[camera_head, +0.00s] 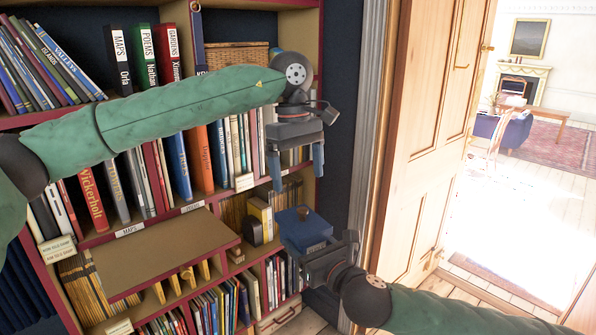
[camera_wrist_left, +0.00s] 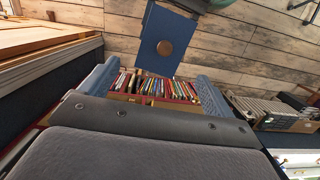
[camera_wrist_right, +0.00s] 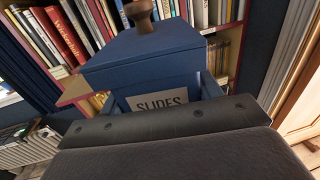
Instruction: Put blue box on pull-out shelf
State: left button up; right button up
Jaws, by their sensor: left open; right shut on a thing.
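The blue box (camera_head: 303,229) has a round brown knob on its lid. In the right wrist view the box (camera_wrist_right: 150,60) fills the middle, with a "SLIDES" label on its near face. My right gripper (camera_wrist_right: 160,95) is shut on it and holds it upright, in front of the bookcase. My left gripper (camera_head: 296,160) is open and empty, above the box, fingers pointing down. The left wrist view shows the box's lid (camera_wrist_left: 167,42) beyond the open fingers. The pull-out shelf (camera_head: 160,252) is a bare tan board sticking out of the bookcase, left of the box.
Books pack the bookcase (camera_head: 215,195) above and below the pull-out shelf. Yellow and dark boxes (camera_head: 259,215) stand in the compartment behind the blue box. An open wooden door (camera_head: 420,130) is at the right. A wicker basket (camera_head: 236,56) sits higher up.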

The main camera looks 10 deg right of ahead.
aim_at(302, 221)
pick_arm(q)
jog(key=shift+m, duration=0.7)
jog(key=f, duration=0.4)
jog(key=s+f, duration=0.1)
jog(key=f, duration=0.3)
jog(key=s+f, duration=0.1)
jog(key=f, duration=0.2)
jog(key=shift+d+f, duration=0.25)
jog(key=shift+f, duration=0.15)
jog(key=c, duration=0.7)
jog(key=o, duration=0.7)
